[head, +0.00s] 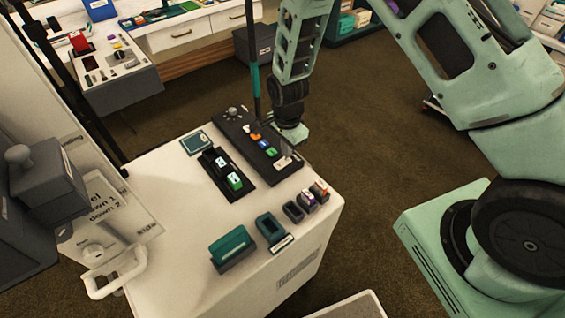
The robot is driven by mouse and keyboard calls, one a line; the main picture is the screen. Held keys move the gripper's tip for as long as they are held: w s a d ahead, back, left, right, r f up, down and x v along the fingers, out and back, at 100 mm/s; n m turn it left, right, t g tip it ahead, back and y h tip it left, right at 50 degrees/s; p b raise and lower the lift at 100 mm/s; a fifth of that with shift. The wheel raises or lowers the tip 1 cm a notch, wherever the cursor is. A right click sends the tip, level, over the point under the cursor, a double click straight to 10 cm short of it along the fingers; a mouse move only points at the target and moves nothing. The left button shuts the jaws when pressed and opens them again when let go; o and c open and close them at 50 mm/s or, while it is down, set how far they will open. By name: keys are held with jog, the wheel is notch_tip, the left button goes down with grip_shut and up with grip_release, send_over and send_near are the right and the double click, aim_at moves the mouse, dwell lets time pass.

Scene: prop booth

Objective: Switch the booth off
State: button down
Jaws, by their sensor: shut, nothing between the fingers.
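A white cabinet (180,240) carries a long black panel (244,133) on its top. The panel has a grey knob (233,113) at its far end, orange, blue and green buttons (264,146) in a row, and a pale switch or plate (284,162) at its near end. Which of these turns the booth off cannot be read. My gripper (291,136) points down at the panel's right edge, near the coloured buttons. It is shut and empty. Its fingertips are mostly hidden, so I cannot tell whether they touch the panel.
A black holder with green and white pieces (234,181) lies left of the panel. A teal block (232,245), a teal-grey holder (271,228) and small slots with coloured pieces (307,200) stand in front. A white handle (116,274) juts out at left.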

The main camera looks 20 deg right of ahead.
jog(key=shift+f+b, duration=0.65)
jog(key=shift+f, duration=0.3)
dwell(0.6)
jog(key=shift+r+p, duration=2.6)
jog(key=shift+r, duration=0.95)
